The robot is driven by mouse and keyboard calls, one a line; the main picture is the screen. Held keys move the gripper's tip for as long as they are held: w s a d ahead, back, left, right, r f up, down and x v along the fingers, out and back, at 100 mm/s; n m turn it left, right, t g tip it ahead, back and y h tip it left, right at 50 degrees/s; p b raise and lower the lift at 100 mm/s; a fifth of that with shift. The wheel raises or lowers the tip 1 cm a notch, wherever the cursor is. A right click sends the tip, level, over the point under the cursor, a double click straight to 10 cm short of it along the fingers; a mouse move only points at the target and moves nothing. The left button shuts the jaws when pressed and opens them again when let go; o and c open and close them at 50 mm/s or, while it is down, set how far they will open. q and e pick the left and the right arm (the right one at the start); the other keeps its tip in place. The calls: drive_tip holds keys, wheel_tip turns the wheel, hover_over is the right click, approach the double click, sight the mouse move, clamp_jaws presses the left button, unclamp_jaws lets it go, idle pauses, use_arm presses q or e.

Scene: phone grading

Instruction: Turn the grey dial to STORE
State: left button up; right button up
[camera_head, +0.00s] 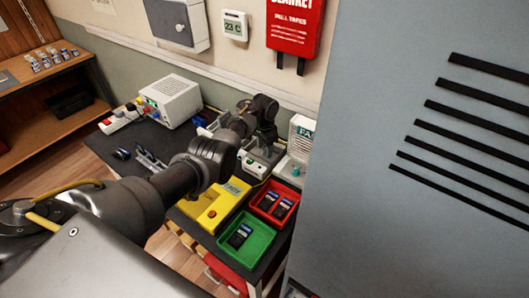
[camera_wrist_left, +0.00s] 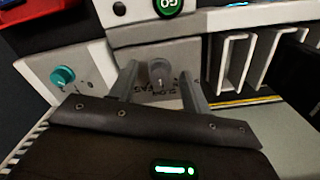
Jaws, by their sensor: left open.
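The grey dial (camera_wrist_left: 160,72) shows in the left wrist view on the front of a light grey unit. A pointer mark shows on its face; the lettering around it is partly hidden and I cannot read a full STORE label. My left gripper (camera_wrist_left: 158,84) is open, with one finger on each side of the dial. I cannot tell whether the fingers touch it. In the head view my left arm reaches over the bench to a white unit (camera_head: 257,163), and the dial cannot be made out there.
A teal knob (camera_wrist_left: 62,75) sits on a box left of the dial. A green GO button (camera_wrist_left: 168,6) is above it. Grey slots (camera_wrist_left: 240,60) stand at right. In the head view, a yellow box (camera_head: 213,209), green tray (camera_head: 262,249) and red tray (camera_head: 284,191) are nearby. A grey cabinet (camera_head: 400,220) blocks the right.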

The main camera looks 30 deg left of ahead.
use_arm(q)
drive_tip(key=shift+c, duration=0.5)
drive_tip(key=c, duration=0.9)
